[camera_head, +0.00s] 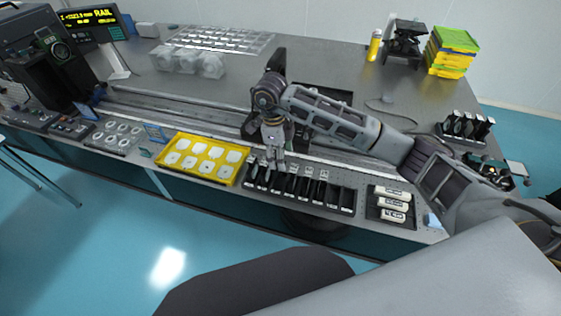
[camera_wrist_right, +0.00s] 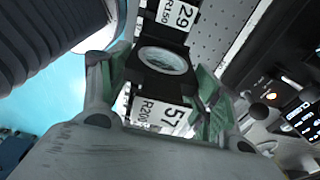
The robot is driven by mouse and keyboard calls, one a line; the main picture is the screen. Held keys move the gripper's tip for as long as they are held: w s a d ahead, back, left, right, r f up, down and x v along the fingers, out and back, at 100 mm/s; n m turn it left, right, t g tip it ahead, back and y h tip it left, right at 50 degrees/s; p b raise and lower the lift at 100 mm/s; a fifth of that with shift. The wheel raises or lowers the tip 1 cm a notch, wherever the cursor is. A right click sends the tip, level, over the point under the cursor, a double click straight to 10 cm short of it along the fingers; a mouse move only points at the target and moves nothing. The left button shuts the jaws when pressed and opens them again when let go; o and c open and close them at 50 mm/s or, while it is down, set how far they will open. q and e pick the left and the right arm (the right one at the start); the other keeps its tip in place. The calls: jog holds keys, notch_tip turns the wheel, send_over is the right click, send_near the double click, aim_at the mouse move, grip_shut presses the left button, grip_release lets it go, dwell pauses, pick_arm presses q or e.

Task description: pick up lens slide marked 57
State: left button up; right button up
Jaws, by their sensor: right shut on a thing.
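The lens slide marked 57 (camera_wrist_right: 163,112) shows in the right wrist view, with a white label reading "57" and "R200" and a round lens in a black frame. My right gripper (camera_head: 273,164) is over the left end of the black slide rack (camera_head: 345,196). In the wrist view its green-padded fingers are on either side of the slide, shut on it. A slide marked 29, "R150" (camera_wrist_right: 177,14), is just beyond it. In the head view the held slide is largely hidden by the gripper. I cannot tell whether it is clear of the rack. My left gripper is not in view.
A yellow tray (camera_head: 238,177) of pale square pieces is left of the rack. A dark tray (camera_head: 379,191) with white labelled blocks is to the right. A long rail (camera_head: 180,104) runs behind. The table's front edge is close to the rack.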

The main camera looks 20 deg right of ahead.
jog(key=shift+r, duration=0.35)
dwell(0.3)
